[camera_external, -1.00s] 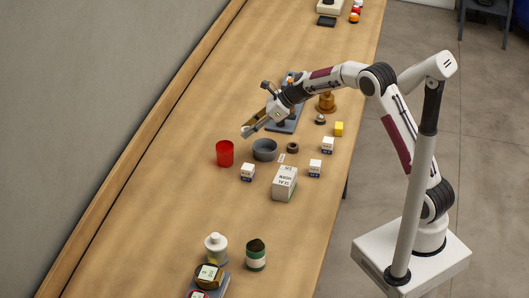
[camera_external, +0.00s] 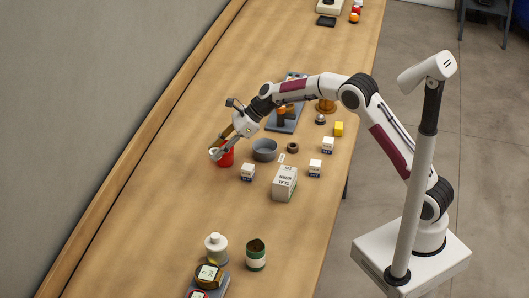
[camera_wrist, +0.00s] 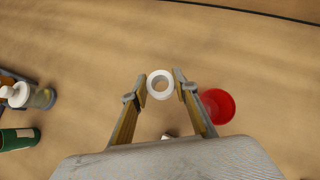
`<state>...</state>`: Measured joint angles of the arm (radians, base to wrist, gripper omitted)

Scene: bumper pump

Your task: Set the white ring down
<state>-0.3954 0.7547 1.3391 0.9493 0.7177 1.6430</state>
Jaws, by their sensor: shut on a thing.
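My gripper (camera_wrist: 160,86) is shut on the white ring (camera_wrist: 160,74), which sits between the two fingertips in the wrist view. In the outside view my gripper (camera_external: 216,152) is over the left part of the table, at the red cup (camera_external: 227,159) and partly covering it. The ring is small and hard to make out there. In the wrist view the red cup (camera_wrist: 217,105) stands just right of the right finger, apart from the ring. Bare wood shows around the ring. I cannot tell the ring's exact height above the table.
A grey bowl (camera_external: 265,150) stands right of the red cup. A white bottle (camera_external: 216,248) and a green can (camera_external: 256,255) stand nearer the front. The table (camera_external: 150,190) left of the cup is clear.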

